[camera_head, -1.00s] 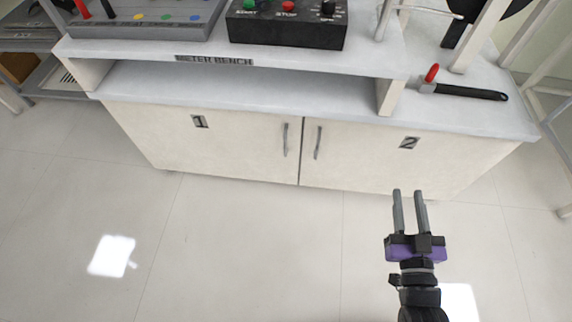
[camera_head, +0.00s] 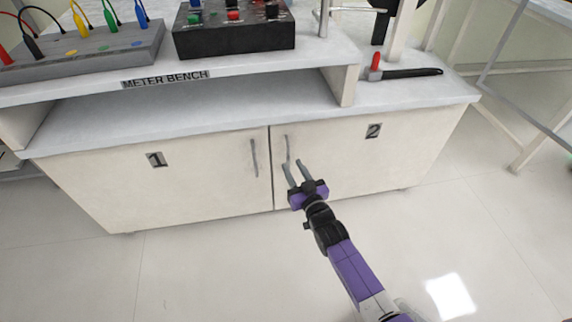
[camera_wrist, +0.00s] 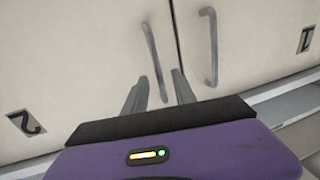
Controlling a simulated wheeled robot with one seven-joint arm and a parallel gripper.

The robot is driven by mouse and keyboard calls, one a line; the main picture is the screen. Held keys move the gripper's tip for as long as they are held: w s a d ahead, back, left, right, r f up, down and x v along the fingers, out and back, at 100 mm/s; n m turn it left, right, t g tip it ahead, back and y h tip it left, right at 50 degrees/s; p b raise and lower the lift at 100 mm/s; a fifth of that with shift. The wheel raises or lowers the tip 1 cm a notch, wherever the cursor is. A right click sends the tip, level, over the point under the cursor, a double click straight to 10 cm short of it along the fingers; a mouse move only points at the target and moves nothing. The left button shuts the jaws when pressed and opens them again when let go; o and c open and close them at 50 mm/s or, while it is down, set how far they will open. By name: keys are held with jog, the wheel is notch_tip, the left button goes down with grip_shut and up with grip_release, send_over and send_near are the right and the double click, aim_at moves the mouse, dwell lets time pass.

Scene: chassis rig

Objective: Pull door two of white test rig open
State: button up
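Door two (camera_head: 335,155) is the right-hand door of the white meter bench and looks shut, flush with door one (camera_head: 190,180). Its grey upright bar handle (camera_head: 287,146) stands by the centre seam. It also shows in the wrist view (camera_wrist: 152,52), where door two is on the left. My gripper (camera_head: 293,164) is open and empty, its fingertips near the handle's lower end. In the wrist view, the gripper (camera_wrist: 159,76) has one finger on each side of the handle's line. I cannot tell whether the fingers reach around the bar.
Door one's handle (camera_head: 254,158) is close by, left of the seam. A black control box (camera_head: 235,38) and a panel with cables (camera_head: 85,48) stand on the bench top. A red-and-black tool (camera_head: 405,73) lies at the right. The floor in front is clear.

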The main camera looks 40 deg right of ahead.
aim_at(289, 159)
jog(key=shift+b+x, duration=0.3)
jog(key=shift+x, duration=1.45)
jog(key=shift+d, duration=0.1)
grip_shut()
jog(key=shift+s, duration=0.1)
